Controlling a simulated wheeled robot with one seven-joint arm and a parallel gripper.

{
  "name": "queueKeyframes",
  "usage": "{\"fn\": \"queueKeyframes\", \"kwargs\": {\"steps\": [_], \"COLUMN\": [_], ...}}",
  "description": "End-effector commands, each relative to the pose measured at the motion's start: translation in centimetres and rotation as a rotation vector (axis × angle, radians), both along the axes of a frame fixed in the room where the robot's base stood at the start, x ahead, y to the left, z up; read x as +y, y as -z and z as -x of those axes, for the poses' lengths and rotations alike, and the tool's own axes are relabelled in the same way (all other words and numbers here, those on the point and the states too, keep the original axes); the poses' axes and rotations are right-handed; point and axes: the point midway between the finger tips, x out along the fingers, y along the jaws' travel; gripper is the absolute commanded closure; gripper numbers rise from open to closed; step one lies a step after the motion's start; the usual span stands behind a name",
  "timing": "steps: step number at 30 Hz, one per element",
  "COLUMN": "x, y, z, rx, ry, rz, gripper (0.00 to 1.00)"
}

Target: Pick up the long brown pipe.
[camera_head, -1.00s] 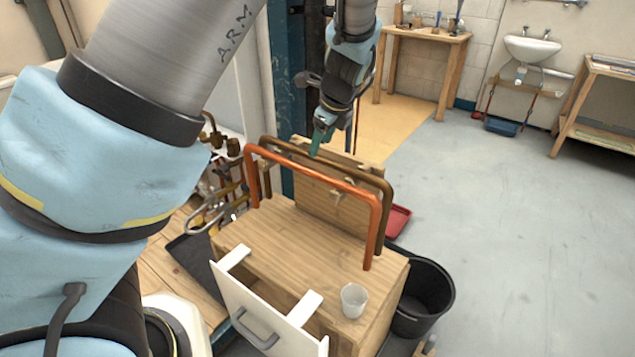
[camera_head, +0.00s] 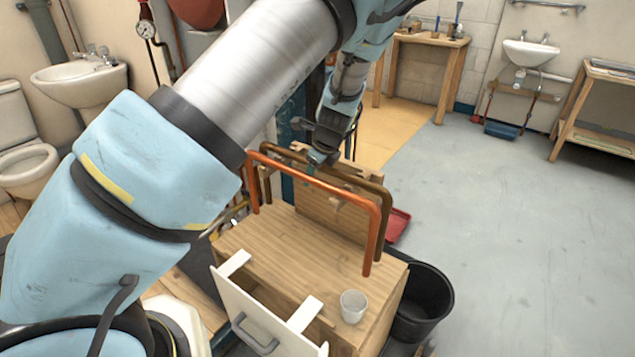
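The long brown pipe (camera_head: 384,210) is a dark U-shaped pipe standing upright, legs down, at the back of a wooden cabinet top. A similar orange-copper pipe (camera_head: 327,188) stands just in front of it and hides part of it. My gripper (camera_head: 314,165) points down at the upper bar of the brown pipe, left of its middle. The fingertips are small and partly hidden by the pipes. I cannot tell whether they touch the brown pipe or are open or shut.
The wooden cabinet (camera_head: 262,245) has an open white-fronted drawer (camera_head: 258,312). A clear cup (camera_head: 353,306) stands at its front right corner. An upright wooden board (camera_head: 322,215) stands behind the pipes. A black bucket (camera_head: 436,290) is on the floor, right. Open floor lies beyond.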

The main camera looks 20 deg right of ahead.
Motion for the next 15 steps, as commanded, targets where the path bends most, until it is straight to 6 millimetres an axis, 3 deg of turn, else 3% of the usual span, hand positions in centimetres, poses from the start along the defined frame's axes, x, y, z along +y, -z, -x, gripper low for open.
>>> {"fn": "queueKeyframes", "kwargs": {"steps": [5, 15], "x": [-0.01, 0.0], "y": [0.01, -0.01], "z": [-0.01, 0.0], "rx": [0.0, 0.0], "ry": [-0.001, -0.001], "rz": [0.0, 0.0], "gripper": [0.38, 0.75]}}
